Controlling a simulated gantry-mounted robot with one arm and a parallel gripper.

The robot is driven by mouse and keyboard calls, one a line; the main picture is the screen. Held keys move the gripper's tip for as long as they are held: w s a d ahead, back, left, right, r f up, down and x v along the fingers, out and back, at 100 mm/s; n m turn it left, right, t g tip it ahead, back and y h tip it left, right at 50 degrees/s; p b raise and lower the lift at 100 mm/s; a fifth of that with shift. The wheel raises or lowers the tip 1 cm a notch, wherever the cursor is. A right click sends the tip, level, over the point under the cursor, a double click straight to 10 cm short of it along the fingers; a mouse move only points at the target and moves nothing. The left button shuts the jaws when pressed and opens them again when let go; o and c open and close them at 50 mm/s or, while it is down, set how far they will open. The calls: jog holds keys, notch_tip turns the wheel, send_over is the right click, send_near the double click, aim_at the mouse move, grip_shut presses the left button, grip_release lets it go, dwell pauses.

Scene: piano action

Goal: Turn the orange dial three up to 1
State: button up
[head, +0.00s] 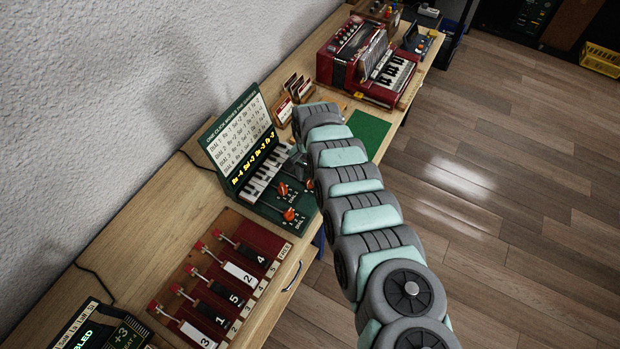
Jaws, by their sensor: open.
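A green panel (270,207) with a small keyboard (264,176) carries several orange dials. The nearest orange dial (290,214) has a label that seems to read dial 1. Another orange dial (282,188) sits further back, and a third (308,184) is partly covered by my arm. I cannot tell for sure which one is dial three, and the pointer settings are too small to read. My gripper (299,158) is open above the far right end of the panel, mostly hidden by my arm. No contact with a dial is visible.
A sign board (238,138) with dial text stands behind the keyboard. A red block with numbered levers (225,285) lies in front. A red accordion (368,62), card holders (299,88) and a green mat (369,133) lie beyond. The wall bounds the desk at left.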

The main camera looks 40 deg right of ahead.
grip_shut()
dwell(0.6)
